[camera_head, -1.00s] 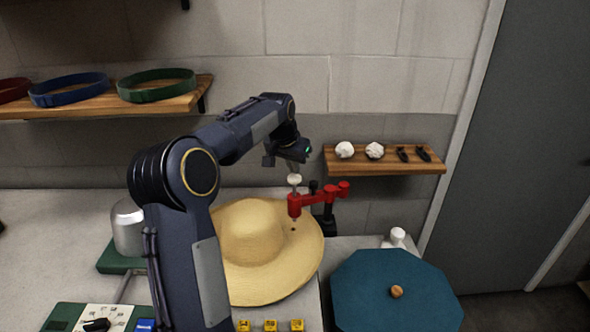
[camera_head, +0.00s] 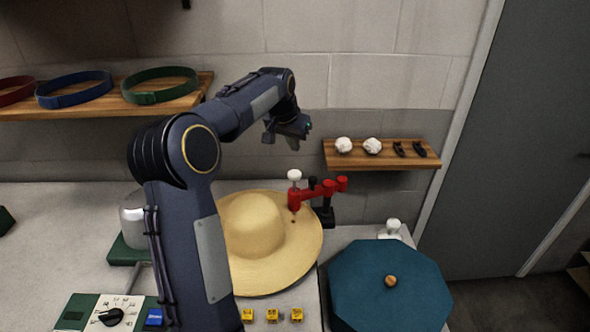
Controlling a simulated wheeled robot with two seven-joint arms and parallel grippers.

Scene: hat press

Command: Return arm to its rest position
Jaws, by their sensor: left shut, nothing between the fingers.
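My left arm rises from the bottom of the view and bends over toward the back wall. My left gripper (camera_head: 287,134) is at its end, shut and empty, in the air above and apart from the red press arm tool (camera_head: 318,193) with its white knob (camera_head: 294,175). A straw hat (camera_head: 262,240) lies on the counter below, partly hidden behind my arm. The red tool stands at the hat's right rear, its tip over the brim. My right gripper is not in view.
A shelf (camera_head: 385,160) on the wall at right holds white lumps and dark small parts. A shelf (camera_head: 150,108) at left holds colored bands. A teal octagonal lid (camera_head: 390,305) stands at front right. Yellow blocks (camera_head: 272,315) and a dial panel (camera_head: 112,312) line the front.

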